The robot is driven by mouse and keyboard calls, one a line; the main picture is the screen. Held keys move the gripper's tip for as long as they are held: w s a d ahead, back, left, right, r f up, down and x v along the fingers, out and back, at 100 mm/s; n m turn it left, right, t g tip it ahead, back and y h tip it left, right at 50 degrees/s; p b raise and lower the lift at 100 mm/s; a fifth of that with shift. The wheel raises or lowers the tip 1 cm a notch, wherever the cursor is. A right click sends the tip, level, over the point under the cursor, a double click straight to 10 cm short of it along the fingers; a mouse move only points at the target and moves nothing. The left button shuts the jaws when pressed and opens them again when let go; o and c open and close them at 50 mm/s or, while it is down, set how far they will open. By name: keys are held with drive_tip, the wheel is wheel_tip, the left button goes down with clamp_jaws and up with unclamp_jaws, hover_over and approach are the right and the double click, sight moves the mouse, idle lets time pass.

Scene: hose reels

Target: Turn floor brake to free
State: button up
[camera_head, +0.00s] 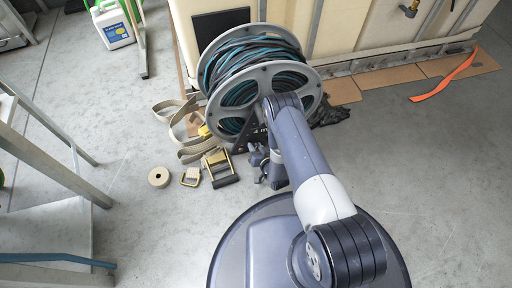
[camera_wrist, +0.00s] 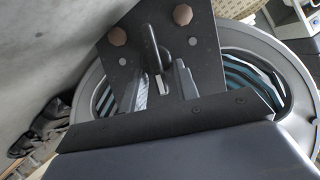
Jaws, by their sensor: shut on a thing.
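The hose reel (camera_head: 222,62) stands on the floor with dark and teal hose wound between grey flanges. It fills the back of the wrist view (camera_wrist: 295,75). In the wrist view a dark bracket plate (camera_wrist: 195,45) with two copper-coloured bolts lies in front of the reel. A dark, narrow lever (camera_wrist: 151,45), which looks like the brake, runs down the plate between my fingers. My gripper (camera_wrist: 162,84) has its two grey fingers closed about the lever's lower end. In the head view my gripper (camera_head: 262,166) is low beside the reel, partly hidden by my arm. The lever's setting cannot be read.
Beige straps (camera_head: 190,130), a tape roll (camera_head: 158,177) and yellow-black ratchets (camera_head: 219,167) lie left of my gripper. A pale tank (camera_head: 345,25) stands behind the reel. An orange strip (camera_head: 445,78) lies back right. The right floor is clear.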

drive_tip(key=shift+a+n+h, duration=0.3)
drive_tip(key=shift+n+h, duration=0.3)
drive_tip(key=shift+n, duration=0.2)
drive_tip(key=shift+c, duration=0.3)
drive_tip(key=shift+s+a+r+n+h, duration=0.15)
drive_tip(key=shift+n+h, duration=0.35)
drive_tip(key=shift+n, duration=0.3)
drive_tip(key=o, duration=0.8)
drive_tip(key=shift+o, duration=0.2)
